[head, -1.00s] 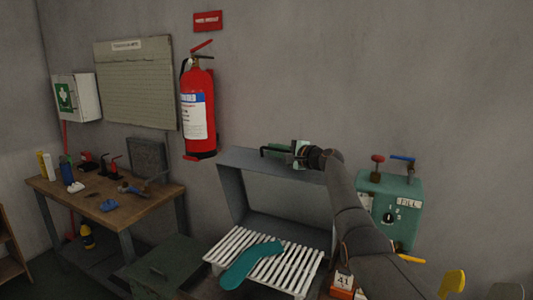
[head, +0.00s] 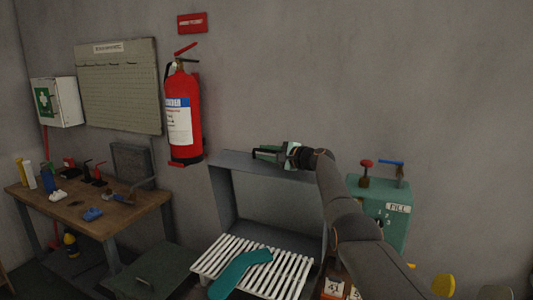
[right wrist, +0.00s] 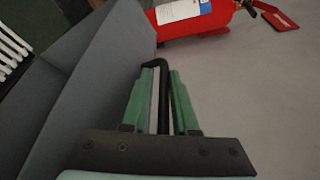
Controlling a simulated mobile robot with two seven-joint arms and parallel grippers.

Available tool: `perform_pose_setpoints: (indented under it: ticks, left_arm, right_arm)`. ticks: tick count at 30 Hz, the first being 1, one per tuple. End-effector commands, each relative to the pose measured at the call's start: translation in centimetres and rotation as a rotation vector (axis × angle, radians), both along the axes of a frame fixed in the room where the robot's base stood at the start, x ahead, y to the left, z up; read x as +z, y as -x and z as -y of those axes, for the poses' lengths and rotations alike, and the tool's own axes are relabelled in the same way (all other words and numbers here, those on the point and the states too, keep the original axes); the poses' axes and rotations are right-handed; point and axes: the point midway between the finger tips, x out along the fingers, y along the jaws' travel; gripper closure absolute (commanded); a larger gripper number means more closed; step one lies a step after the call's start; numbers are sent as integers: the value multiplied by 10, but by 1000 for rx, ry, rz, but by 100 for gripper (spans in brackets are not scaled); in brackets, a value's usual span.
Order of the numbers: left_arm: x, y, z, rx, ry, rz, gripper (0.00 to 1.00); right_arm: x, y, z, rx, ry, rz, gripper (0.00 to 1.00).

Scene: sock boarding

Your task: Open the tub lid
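The grey tub lid (head: 222,196) stands raised in the head view, its hollow inner side facing me. Below it the tub's white slatted rack (head: 292,272) shows, with a teal sock-like piece (head: 240,272) lying on it. My right gripper (head: 270,152) is at the lid's top edge. In the right wrist view, its green fingers (right wrist: 160,98) are closed around a black handle (right wrist: 163,64) beside the grey lid panel (right wrist: 105,75). My left gripper is not in view.
A red fire extinguisher (head: 182,115) hangs on the wall left of the lid. A green box with valves (head: 392,228) is to the right, partly behind my right arm. A wooden workbench (head: 120,218) with tools and a dark green chest (head: 150,275) stand at left.

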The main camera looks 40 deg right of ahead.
Motion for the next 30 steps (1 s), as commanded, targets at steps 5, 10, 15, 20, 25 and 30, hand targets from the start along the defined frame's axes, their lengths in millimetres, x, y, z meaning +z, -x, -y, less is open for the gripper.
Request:
perform_pose_setpoints:
  ticks: [5, 10, 15, 20, 25, 30]
  left_arm:
    - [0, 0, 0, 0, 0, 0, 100]
    - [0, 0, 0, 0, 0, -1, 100]
    - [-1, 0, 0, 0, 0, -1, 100]
    - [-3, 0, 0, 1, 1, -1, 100]
    - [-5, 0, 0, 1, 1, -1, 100]
    - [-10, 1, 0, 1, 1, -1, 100]
  right_arm:
    - [0, 0, 0, 0, 0, 1, 55]
    - [1, 0, 1, -2, 0, 2, 55]
    - [1, 3, 2, -3, 2, 3, 55]
    - [1, 10, 4, -5, 3, 3, 55]
    - [2, 22, 3, -3, 5, 1, 55]
    - [3, 39, 3, -4, 5, 2, 55]
